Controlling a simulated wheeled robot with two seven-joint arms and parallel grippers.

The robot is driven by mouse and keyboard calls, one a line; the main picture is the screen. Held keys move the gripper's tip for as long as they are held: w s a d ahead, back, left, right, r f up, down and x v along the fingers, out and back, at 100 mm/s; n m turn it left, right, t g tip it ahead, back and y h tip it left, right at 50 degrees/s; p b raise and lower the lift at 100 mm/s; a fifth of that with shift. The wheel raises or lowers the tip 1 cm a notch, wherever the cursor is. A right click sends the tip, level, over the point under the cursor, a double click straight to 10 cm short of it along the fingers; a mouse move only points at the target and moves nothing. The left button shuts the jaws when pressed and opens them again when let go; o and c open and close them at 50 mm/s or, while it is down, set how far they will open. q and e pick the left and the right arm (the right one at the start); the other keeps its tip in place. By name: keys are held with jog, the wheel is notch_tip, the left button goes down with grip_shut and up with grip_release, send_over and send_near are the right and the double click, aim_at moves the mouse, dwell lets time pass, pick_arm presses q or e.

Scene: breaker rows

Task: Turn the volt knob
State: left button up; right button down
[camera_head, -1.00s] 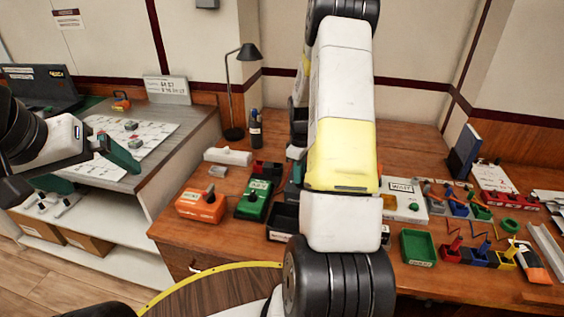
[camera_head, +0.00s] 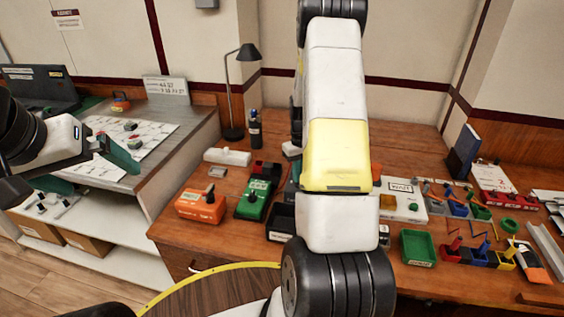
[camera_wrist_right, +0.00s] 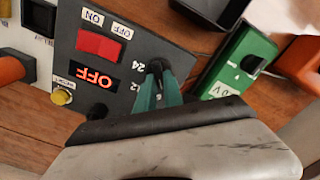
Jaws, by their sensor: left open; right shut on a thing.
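In the right wrist view a dark panel (camera_wrist_right: 125,55) carries a red ON/OFF switch (camera_wrist_right: 100,45), a red-lit display reading OFF (camera_wrist_right: 93,77) and a yellow button (camera_wrist_right: 61,97). A black knob (camera_wrist_right: 157,66) sits beside a "24" mark; a partly covered mark lies nearer my fingers. My right gripper (camera_wrist_right: 160,76) is shut on this knob, its teal fingers on either side. The fingers and wrist hide part of the panel and the knob's pointer. In the head view my right arm hides that gripper and most of the panel. My left gripper (camera_head: 95,168) is open and empty at the left.
A green box (camera_head: 252,200) and an orange box (camera_head: 200,207) stand left of my right arm. A green tray (camera_head: 418,247) and several small coloured bins lie to its right. A lamp (camera_head: 236,90) stands behind. My left gripper is near the grey side table (camera_head: 190,115).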

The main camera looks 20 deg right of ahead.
jog(key=shift+d+m, duration=0.1)
jog(key=shift+m, duration=1.1)
jog(key=c, duration=1.5)
grip_release()
jog(key=shift+o, duration=0.2)
notch_tip(320, 180, up, 8)
jog(key=shift+f, duration=0.1)
